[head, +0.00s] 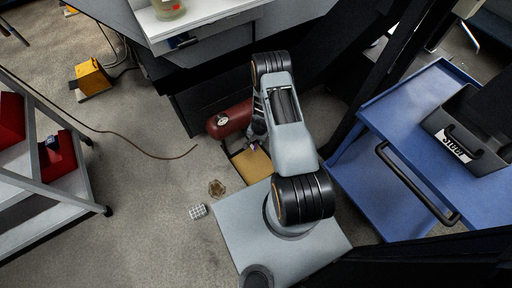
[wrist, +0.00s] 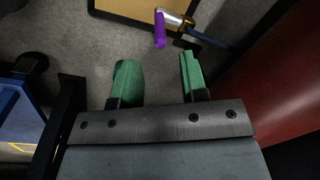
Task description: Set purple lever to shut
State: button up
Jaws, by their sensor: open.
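The purple lever (wrist: 160,30) shows at the top of the wrist view, attached at its upper end to a shiny metal fitting (wrist: 175,18). It points down the picture, towards the gap between my fingers. My gripper (wrist: 157,75) has green fingertips, spread wide with nothing between them. The lever lies beyond the fingertips, and no contact shows.
A red tank (head: 231,118) stands close by; it fills the right of the wrist view (wrist: 290,75). A tan board (head: 252,166) lies beside it. A blue cart (head: 390,135) stands right, a grey shelf rack (head: 50,178) left.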

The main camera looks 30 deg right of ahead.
aim_at(256, 145)
jog(key=f, duration=0.2)
jog(key=f+b, duration=0.1)
jog(key=f, duration=0.2)
jog(key=f+b, duration=0.1)
jog(key=f, duration=0.2)
jog(key=shift+w+a, duration=0.25)
jog(key=shift+w, duration=0.1)
jog(key=shift+c, duration=0.5)
grip_shut()
